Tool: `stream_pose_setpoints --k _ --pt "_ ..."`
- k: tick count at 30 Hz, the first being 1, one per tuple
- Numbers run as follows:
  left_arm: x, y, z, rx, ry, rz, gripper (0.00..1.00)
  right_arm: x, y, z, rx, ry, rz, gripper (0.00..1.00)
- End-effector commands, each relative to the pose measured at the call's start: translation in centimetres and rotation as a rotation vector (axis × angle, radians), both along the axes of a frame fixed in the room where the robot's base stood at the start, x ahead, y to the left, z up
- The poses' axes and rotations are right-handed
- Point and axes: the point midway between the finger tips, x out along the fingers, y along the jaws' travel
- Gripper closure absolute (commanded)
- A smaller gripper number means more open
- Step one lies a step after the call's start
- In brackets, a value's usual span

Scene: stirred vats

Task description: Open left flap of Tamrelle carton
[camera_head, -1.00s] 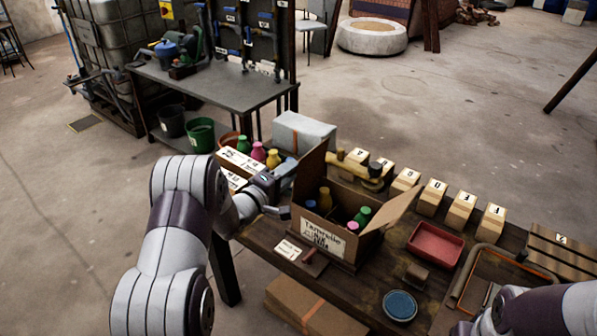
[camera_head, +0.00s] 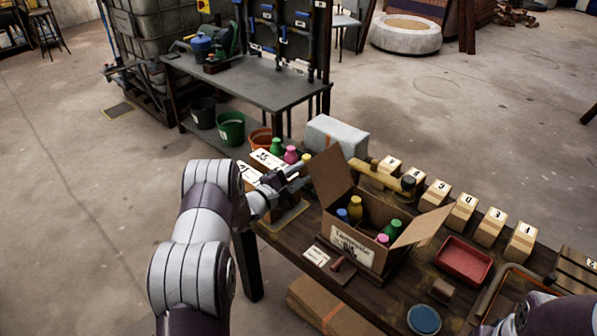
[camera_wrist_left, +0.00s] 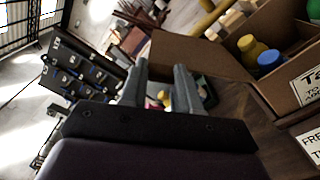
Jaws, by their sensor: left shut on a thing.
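The Tamrelle carton (camera_head: 384,265) stands on the dark wooden table with its top open and bottles inside. Its left flap (camera_head: 332,180) stands up and leans outward; its right flap (camera_head: 423,227) slants out to the right. My left gripper (camera_head: 301,176) is at the outer side of the left flap. In the left wrist view, the fingers (camera_wrist_left: 161,75) are at the edge of the left flap (camera_wrist_left: 200,55), shut on it, though the contact is hard to make out. My right arm shows at the lower right; its gripper is not visible.
Colored bottles stand by a white labelled box (camera_head: 268,159) behind my left gripper. A grey package (camera_head: 335,135) and a yellow-handled tool (camera_head: 385,179) lie behind the carton. Wooden blocks (camera_head: 461,212) line the back. A red tray (camera_head: 463,260) and blue dish (camera_head: 424,319) are right.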

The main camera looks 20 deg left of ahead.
Motion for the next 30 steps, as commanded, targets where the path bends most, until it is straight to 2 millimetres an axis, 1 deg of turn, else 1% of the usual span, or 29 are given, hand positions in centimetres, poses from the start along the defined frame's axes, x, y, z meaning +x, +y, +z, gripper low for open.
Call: stream_pose_setpoints --k 15,16,18,26,28,30 --pt "0.0 0.0 -0.1 -0.017 0.007 0.002 1.0 0.0 0.0 0.1 0.0 0.0 0.0 0.57" --pt "0.0 0.0 -0.1 -0.017 0.007 0.002 0.62 0.0 0.0 0.1 0.0 0.0 0.0 0.57" --pt "0.0 0.0 -0.1 -0.017 0.007 0.001 0.43 0.0 0.0 0.1 0.0 0.0 0.0 0.57" --pt "0.0 0.0 -0.2 -0.017 0.007 0.001 0.43 0.0 0.0 0.1 0.0 0.0 0.0 0.57" --pt "-0.4 0.2 -0.2 -0.017 0.008 0.003 0.43 0.0 0.0 0.0 0.0 0.0 0.0 0.57" --pt "-1.4 0.7 -0.3 -0.016 0.008 0.003 0.43 0.0 0.0 -0.2 0.0 0.0 0.0 0.57"
